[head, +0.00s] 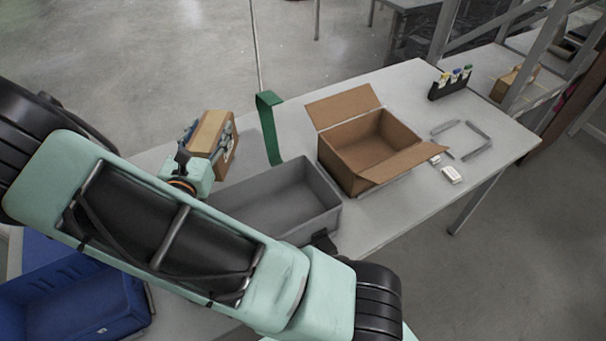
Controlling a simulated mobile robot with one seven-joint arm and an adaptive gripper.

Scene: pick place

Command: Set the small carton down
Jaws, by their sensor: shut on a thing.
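The small carton (211,133) is a brown cardboard box with printed marks on its right side. It is at the left of the table in the head view. My gripper (187,149) is shut on the carton from its left side. The carton looks tilted, and I cannot tell whether its underside touches the table. My arm covers much of the lower left of the view and hides part of the table there.
A grey bin (322,183) stands right of the carton, partly behind my arm. A blue crate (100,312) is at lower left.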

